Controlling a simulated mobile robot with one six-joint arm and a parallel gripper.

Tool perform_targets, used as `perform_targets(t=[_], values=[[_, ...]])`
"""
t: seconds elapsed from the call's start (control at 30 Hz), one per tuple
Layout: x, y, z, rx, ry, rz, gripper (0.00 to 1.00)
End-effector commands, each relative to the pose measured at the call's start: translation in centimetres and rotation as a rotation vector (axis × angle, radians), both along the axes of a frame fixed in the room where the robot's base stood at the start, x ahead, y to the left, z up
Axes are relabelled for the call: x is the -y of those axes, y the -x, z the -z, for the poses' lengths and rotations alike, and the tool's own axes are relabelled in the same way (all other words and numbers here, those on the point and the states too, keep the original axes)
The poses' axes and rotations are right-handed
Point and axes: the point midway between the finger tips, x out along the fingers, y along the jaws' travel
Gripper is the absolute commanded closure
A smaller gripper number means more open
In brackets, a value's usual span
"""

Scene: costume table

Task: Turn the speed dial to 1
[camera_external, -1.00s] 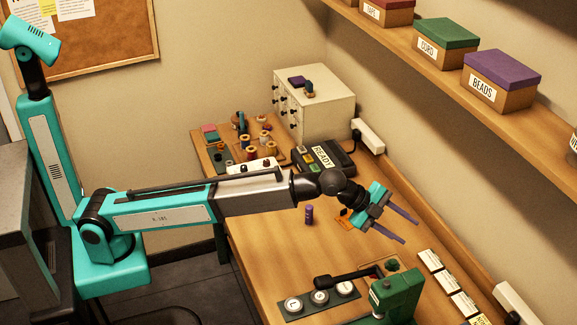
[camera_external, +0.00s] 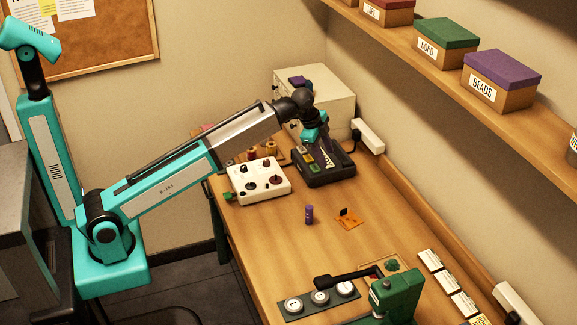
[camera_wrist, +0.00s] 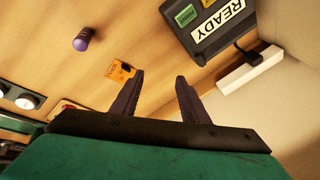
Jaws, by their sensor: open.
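A white control box (camera_external: 258,181) with several dark knobs and small coloured parts stands at the table's far left in the outside view. Its markings are too small to read, so I cannot tell which knob is the speed dial or where it points. The box does not show in the wrist view. My gripper (camera_wrist: 159,79) is open and empty in the wrist view, its two dark fingers apart above the table. In the outside view my gripper (camera_external: 314,131) is over the dark READY device, right of and above the control box, with its fingers mostly hidden.
The dark READY device (camera_external: 325,170) with coloured buttons stands right of the control box. A purple spool (camera_external: 309,214) and an orange card (camera_external: 348,219) are mid-table. A green press (camera_external: 397,294) stands in front. White drawers (camera_external: 335,92) are behind.

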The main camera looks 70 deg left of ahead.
Motion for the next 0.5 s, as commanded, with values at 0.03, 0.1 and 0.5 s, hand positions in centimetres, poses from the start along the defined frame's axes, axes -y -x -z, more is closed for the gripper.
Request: perform_targets(t=[0.03,0.1,0.5], values=[[-2.3,0.8,0.0,-0.027,0.003,-0.038,0.59],[-5.1,2.2,0.0,-0.070,0.009,-0.090,0.59],[-18.2,11.3,-0.5,-0.296,0.060,-0.365,0.59]])
